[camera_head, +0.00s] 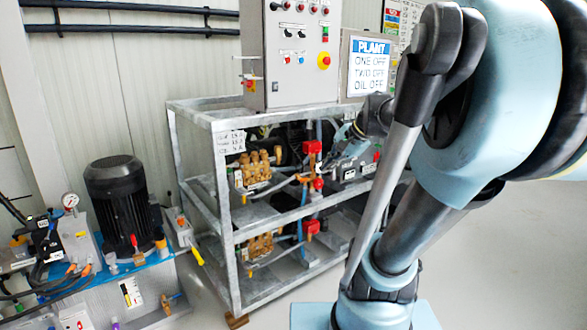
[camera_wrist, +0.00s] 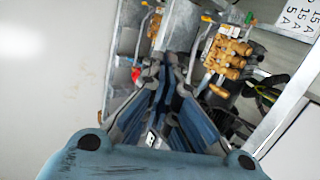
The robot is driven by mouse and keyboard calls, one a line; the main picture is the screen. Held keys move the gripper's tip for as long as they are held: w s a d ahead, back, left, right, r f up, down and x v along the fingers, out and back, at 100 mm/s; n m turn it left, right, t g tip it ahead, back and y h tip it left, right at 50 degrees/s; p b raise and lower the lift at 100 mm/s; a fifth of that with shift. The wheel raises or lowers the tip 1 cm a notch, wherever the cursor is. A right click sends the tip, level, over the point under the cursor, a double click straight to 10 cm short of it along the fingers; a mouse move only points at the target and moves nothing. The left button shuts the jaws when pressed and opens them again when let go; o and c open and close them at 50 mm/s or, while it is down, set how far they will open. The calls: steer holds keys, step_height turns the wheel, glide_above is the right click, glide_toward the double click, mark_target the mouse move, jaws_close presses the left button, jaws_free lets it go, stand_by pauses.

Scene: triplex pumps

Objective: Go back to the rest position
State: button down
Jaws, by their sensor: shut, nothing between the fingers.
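My gripper (camera_head: 328,158) is small in the head view, in front of the galvanized frame (camera_head: 222,215), near the red valve fittings (camera_head: 312,150) of the upper shelf. In the wrist view my gripper (camera_wrist: 168,65) has its fingers together with nothing held. The brass upper pump (camera_head: 257,168) sits left of it on the upper shelf. It also shows in the wrist view (camera_wrist: 228,55), right of the fingers. Whether the gripper touches anything is hard to tell.
A grey control box (camera_head: 290,90) with buttons stands on the frame, beside a sign (camera_head: 369,68). A lower brass pump (camera_head: 262,246) sits below. A black motor (camera_head: 118,195) stands at left. Open floor (camera_head: 500,270) lies at right.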

steer(key=s+d+f+n+g+h, duration=0.1)
steer(key=s+d+f+n+h, duration=0.1)
steer(key=s+f+n, duration=0.3)
steer(key=s+d+f+n+g+h, duration=0.2)
steer(key=s+d+f+n+h, duration=0.1)
steer(key=s+f, duration=0.8)
steer(key=shift+s+d+f+n+h, duration=0.35)
steer(key=shift+d+f+n, duration=0.2)
steer(key=shift+d+n, duration=0.55)
steer(key=shift+d, duration=0.15)
steer(key=shift+w+f, duration=0.2)
steer(key=shift+w, duration=0.3)
